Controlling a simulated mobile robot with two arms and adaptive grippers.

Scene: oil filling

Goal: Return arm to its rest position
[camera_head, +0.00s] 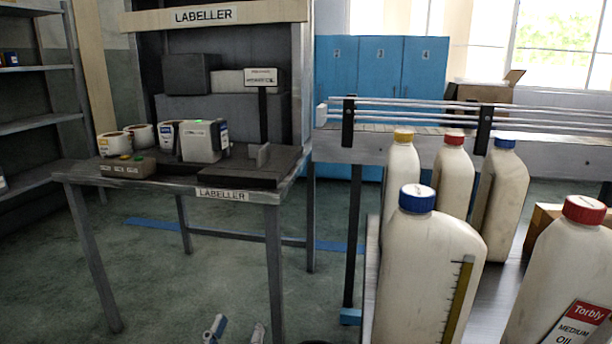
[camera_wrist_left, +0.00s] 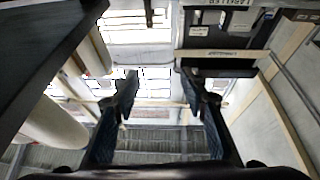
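My left gripper (camera_head: 236,332) shows only its fingertips at the bottom edge of the head view, low over the floor, left of the bottles and apart from them. In the left wrist view my left gripper (camera_wrist_left: 165,95) has its two fingers spread wide with nothing between them. My right gripper is in neither view. A blue-capped bottle (camera_head: 425,265) stands upright at the near left of the bottle group. A red-capped bottle (camera_head: 565,275) with a Torbly oil label stands at the right edge.
Yellow-capped (camera_head: 401,175), red-capped (camera_head: 450,180) and blue-capped (camera_head: 500,195) bottles stand behind. A conveyor with rails (camera_head: 465,118) runs behind them. The labeller table (camera_head: 90,174) stands at left. Open floor (camera_head: 215,275) lies between table and bottles.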

